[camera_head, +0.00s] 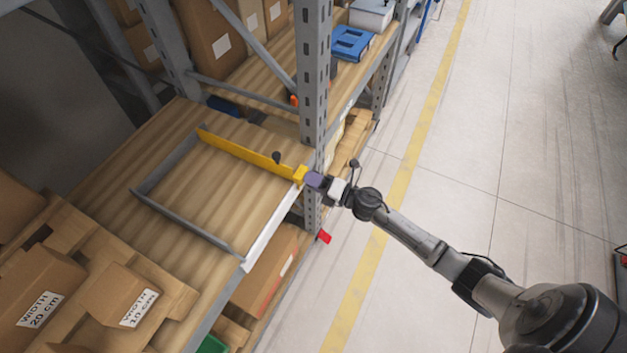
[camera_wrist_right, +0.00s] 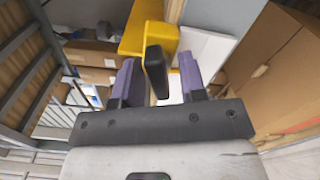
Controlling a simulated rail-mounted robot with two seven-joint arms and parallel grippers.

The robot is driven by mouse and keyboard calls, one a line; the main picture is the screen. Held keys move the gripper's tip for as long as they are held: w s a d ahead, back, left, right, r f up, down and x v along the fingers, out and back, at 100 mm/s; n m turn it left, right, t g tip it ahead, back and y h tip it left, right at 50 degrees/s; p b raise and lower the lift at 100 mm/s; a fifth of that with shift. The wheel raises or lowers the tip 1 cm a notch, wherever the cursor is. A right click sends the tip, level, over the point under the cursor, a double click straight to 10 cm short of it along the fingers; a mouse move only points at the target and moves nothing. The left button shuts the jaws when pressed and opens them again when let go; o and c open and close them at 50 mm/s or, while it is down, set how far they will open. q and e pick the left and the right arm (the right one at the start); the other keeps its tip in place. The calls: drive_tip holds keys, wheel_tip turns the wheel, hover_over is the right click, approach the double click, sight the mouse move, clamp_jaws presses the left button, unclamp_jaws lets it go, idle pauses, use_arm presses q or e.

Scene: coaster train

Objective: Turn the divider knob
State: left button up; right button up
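My right gripper (camera_head: 315,180) is at the divider's front end. In the wrist view its purple fingers (camera_wrist_right: 158,72) are apart on both sides of the black knob, with visible gaps. In the head view the gripper hides this knob. My left gripper is not in view.
A grey frame (camera_head: 185,228) lies on the wooden shelf. Cardboard boxes marked with widths, such as one box (camera_head: 130,292), stand at lower left. A grey upright post (camera_head: 314,75) rises close behind my right gripper. The aisle floor (camera_head: 470,150) is clear.

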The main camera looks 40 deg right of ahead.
drive_tip(key=v, duration=1.3)
drive_tip(key=shift+s, duration=0.4)
drive_tip(key=shift+d, duration=0.15)
